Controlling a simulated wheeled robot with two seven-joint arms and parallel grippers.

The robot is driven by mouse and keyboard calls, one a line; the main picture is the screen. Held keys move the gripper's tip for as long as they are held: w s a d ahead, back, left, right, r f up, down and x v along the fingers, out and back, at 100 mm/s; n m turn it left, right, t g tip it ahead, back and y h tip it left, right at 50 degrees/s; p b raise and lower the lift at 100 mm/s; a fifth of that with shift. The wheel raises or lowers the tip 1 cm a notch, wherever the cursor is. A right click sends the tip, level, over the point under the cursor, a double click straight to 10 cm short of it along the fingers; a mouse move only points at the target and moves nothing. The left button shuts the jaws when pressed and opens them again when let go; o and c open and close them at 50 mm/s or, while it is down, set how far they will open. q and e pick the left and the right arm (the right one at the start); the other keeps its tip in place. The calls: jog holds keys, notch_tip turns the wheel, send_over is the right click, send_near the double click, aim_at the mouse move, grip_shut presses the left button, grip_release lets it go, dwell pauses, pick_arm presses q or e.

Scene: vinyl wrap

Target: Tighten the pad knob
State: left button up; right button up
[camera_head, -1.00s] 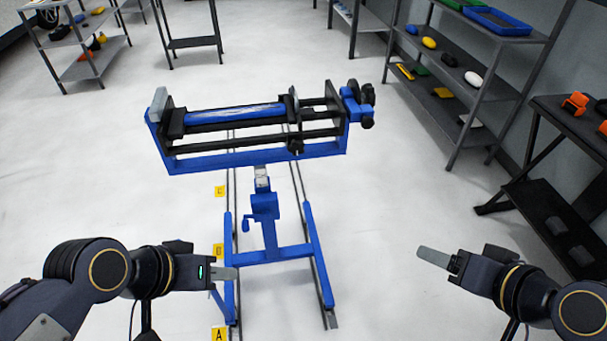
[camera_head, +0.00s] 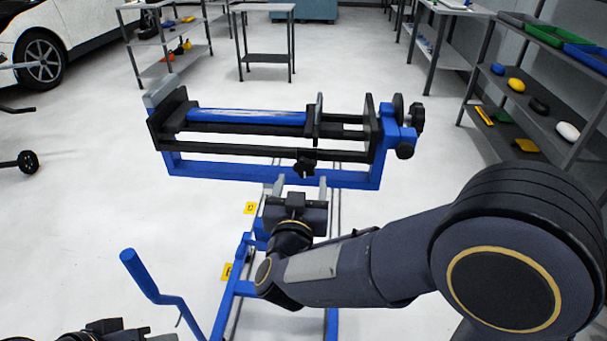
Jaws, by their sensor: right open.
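The blue stand (camera_head: 275,177) carries a black clamp frame with a blue roll (camera_head: 245,117) lying across it. A black upright pad plate (camera_head: 316,118) stands at the roll's right end. A black lobed knob (camera_head: 305,164), which looks like the pad knob, hangs below the plate on the front rail. My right gripper (camera_head: 299,184) is open, its two grey fingers pointing up just below the knob, one on each side in the picture; whether they touch it I cannot tell. My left gripper (camera_head: 150,336) is mostly cut off at the bottom left.
A black handwheel (camera_head: 416,117) and another knob (camera_head: 404,150) sit at the frame's right end. A blue crank handle (camera_head: 140,273) rises at lower left. Shelves (camera_head: 530,115) stand at right. A white car (camera_head: 60,35) stands at far left. The floor between is clear.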

aim_at(305, 169)
jog(key=w, duration=0.2)
jog(key=w+d, duration=0.1)
jog(key=w, duration=0.2)
jog(key=c, duration=1)
